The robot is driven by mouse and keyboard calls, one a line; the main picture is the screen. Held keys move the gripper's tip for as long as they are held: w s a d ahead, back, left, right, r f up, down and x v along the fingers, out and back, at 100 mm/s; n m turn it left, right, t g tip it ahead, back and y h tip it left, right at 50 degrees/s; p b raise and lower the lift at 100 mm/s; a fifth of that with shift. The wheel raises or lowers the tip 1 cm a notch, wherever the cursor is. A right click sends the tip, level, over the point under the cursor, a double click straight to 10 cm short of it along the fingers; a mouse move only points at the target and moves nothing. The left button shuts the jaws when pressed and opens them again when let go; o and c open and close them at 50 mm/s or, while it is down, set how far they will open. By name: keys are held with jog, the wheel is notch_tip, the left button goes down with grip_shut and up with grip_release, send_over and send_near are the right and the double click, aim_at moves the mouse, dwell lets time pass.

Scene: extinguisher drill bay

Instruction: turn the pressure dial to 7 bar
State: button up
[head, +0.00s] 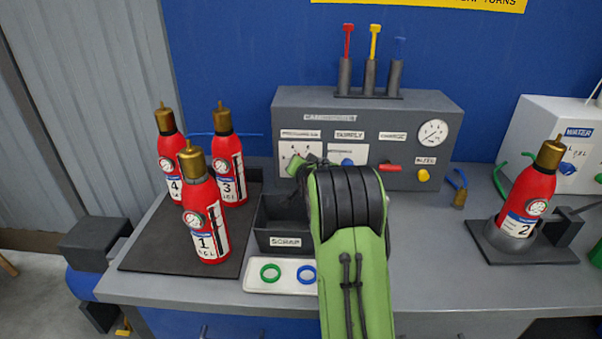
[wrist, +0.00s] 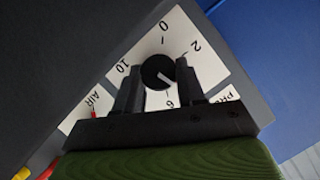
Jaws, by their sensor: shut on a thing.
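The pressure dial (wrist: 159,71) is a black round knob on a white plate with numbers. In the wrist view 0, 2, 6 and 10 are readable around it; other marks are hidden behind the fingers. A small light mark shows on the knob, but I cannot tell exactly which value it points to. My gripper (wrist: 159,88) is shut on the knob, one finger on each side. In the head view the dial's white plate (head: 291,148) shows at the left of the grey cabinet (head: 400,103), partly hidden by my green arm.
A round gauge (head: 432,132), blue knob (head: 347,162), red lever (head: 377,168) and yellow knob (head: 423,175) share the panel. Several red extinguishers (head: 206,225) stand left; another (head: 528,200) stands right. A scrap bin (head: 283,242) and a ring tray (head: 255,286) sit below the panel.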

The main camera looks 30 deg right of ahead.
dwell(0.5)
jog(key=o, duration=1)
jog(key=shift+o, duration=0.2)
jog(key=v, duration=1.5)
jog(key=shift+s+p, duration=0.4)
jog(key=shift+s, duration=0.1)
jog(key=shift+f, duration=0.1)
